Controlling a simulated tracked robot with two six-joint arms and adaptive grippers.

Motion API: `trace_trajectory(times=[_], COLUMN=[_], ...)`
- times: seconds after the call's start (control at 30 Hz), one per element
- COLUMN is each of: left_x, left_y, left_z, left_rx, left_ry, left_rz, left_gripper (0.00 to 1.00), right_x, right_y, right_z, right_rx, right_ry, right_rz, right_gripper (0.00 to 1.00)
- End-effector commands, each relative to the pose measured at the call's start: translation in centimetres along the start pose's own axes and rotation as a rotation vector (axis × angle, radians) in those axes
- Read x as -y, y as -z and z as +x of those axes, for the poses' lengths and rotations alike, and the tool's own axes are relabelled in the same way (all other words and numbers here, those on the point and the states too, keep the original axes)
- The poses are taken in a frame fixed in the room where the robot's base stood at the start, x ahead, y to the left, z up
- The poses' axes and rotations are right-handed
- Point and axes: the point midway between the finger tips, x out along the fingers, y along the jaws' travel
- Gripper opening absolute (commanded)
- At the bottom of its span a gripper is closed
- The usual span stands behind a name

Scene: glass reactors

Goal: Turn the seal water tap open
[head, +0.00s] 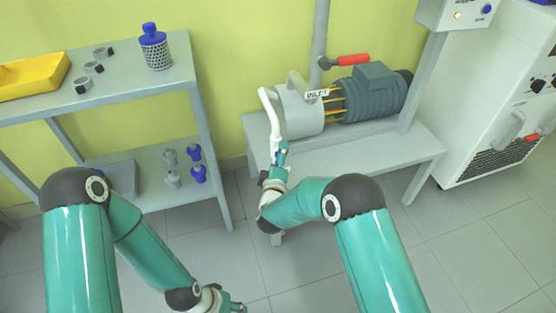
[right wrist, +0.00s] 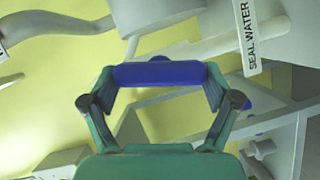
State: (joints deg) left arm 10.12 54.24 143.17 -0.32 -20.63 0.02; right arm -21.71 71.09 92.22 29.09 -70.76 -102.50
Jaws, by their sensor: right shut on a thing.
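The seal water tap has a blue handle (right wrist: 160,73), which lies crosswise between the fingertips of my right gripper (right wrist: 158,88) in the right wrist view. A white tag reading SEAL WATER (right wrist: 249,38) hangs at the upper right there. In the head view my right gripper (head: 278,158) is at the front left of the pump (head: 298,108), below a white curved pipe (head: 270,112). It is shut on the blue handle, of which only a small bit shows. My left gripper (head: 234,307) is low at the bottom edge, away from the pump, its fingers barely visible.
The pump and its motor (head: 372,92) stand on a grey bench (head: 350,152). A shelf (head: 125,82) with a yellow tray (head: 32,76) and a blue-capped bottle (head: 155,48) stands left. A white cabinet (head: 490,90) stands right.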

Motion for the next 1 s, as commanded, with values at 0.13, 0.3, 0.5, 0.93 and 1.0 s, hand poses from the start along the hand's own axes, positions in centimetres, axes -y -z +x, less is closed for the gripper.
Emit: trace_trajectory(times=[0.13, 0.3, 0.5, 0.93, 1.0], left_x=[0.26, 0.39, 0.45, 0.45, 0.45], left_y=[0.0, 0.01, 0.01, 0.01, 0.01], left_z=[0.72, 1.07, 1.24, 1.24, 1.24], left_rx=[0.0, 0.0, 0.0, 0.0, 0.0], left_ry=[0.0, 0.0, 0.0, 0.0, 0.0], left_rz=[0.0, 0.0, 0.0, 0.0, 0.0], left_gripper=[0.4, 0.4, 0.4, 0.4, 0.4], right_x=[0.86, 0.94, 0.96, 1.06, 1.05], right_y=[0.3, 0.33, 0.39, 0.48, 0.48], right_z=[-0.23, -0.26, -0.29, -0.35, -0.34], right_rx=[-0.01, -0.012, -0.014, -0.017, -0.017], right_ry=[-0.026, -0.054, -0.069, -0.069, -0.07], right_rz=[-0.095, -0.166, -0.206, -0.215, -0.214], right_gripper=[0.53, 0.53, 0.53, 0.53, 0.99])
